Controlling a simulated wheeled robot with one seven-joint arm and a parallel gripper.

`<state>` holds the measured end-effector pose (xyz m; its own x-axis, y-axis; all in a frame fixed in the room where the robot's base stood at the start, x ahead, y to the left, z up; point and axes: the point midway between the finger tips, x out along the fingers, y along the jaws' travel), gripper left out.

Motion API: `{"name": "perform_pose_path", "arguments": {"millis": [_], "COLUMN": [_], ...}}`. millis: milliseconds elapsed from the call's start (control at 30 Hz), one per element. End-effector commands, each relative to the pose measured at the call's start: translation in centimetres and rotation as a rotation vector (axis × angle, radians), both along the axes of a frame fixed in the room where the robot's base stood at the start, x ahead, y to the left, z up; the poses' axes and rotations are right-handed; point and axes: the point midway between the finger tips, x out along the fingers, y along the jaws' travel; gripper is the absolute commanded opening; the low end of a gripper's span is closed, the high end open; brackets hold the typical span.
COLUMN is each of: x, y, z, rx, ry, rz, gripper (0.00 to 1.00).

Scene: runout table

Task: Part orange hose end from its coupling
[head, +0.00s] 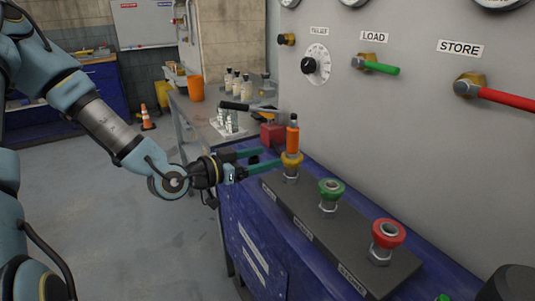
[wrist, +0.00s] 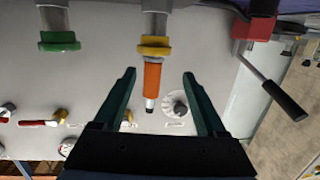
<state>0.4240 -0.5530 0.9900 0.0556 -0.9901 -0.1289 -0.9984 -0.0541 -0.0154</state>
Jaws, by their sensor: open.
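The orange hose end (head: 292,138) stands upright in its coupling with the yellow collar (head: 291,160), at the left end of a dark block. My gripper (head: 271,157) reaches in from the left with its two green fingers apart, near collar height. In the wrist view, which looks inverted, the orange hose end (wrist: 152,78) appears between the spread fingers of my gripper (wrist: 159,73), with clear gaps on both sides. The yellow collar (wrist: 154,47) lies just past the fingertips. The part of the hose end inside the coupling is hidden.
A green-collared coupling (head: 331,189) and a red-collared coupling (head: 388,234) stand along the same block (head: 335,240). A red vise (head: 271,134) with a dark handle is just behind. The grey panel (head: 430,130) with levers rises on the right. Open floor lies left.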

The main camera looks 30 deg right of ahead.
Motion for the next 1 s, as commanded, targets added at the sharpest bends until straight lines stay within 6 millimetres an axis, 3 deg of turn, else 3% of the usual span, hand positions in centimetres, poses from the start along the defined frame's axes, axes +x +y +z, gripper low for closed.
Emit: {"name": "perform_pose_path", "arguments": {"millis": [200,367,700,1000], "x": [-0.8,-0.8,-0.5,-0.3], "y": [-1.5,-3.5,-9.4,-11.7], "z": [2.5,2.7,2.7,2.5], "rx": [-0.134,-0.134,-0.13,-0.129], "ry": [-0.013,-0.012,-0.011,-0.012], "rz": [-0.012,-0.015,-0.013,-0.012], "gripper": [0.74,0.74,0.74,0.74]}}
